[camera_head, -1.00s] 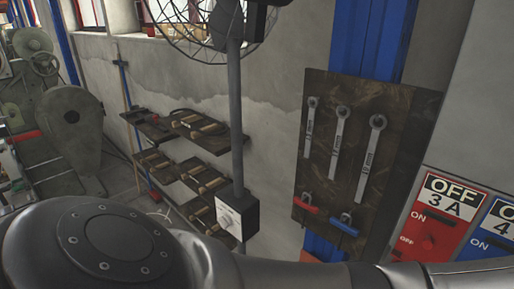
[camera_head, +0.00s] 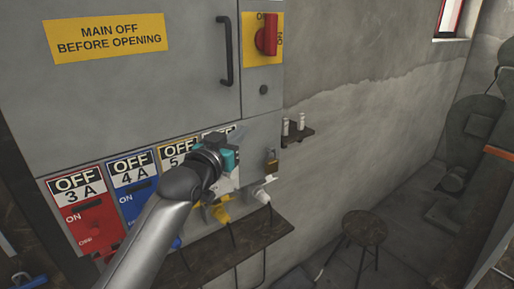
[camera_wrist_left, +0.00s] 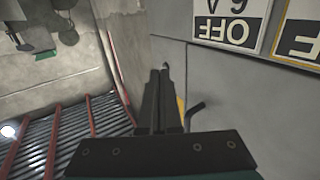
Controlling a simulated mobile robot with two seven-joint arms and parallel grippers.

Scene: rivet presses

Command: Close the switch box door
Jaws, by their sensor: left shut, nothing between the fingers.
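The grey switch box door (camera_head: 140,95) fills the upper left of the head view, with a yellow sign (camera_head: 108,38) and a black bar handle (camera_head: 225,50) near its right edge. It looks flush or nearly flush with the box; I cannot tell whether it is fully shut. My left gripper (camera_head: 236,134) is below the door's lower right corner, in front of the lower panel, and partly hides a label there. In the left wrist view its black fingers (camera_wrist_left: 160,75) are together and empty, beside the grey panel. My right gripper is not in view.
A red rotary switch (camera_head: 267,35) on a yellow plate is right of the door. Red (camera_head: 88,215) and blue (camera_head: 130,185) switch panels are below it. A padlock (camera_head: 271,161), plugs with cables, a ledge (camera_head: 225,250) and a stool (camera_head: 364,228) stand near.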

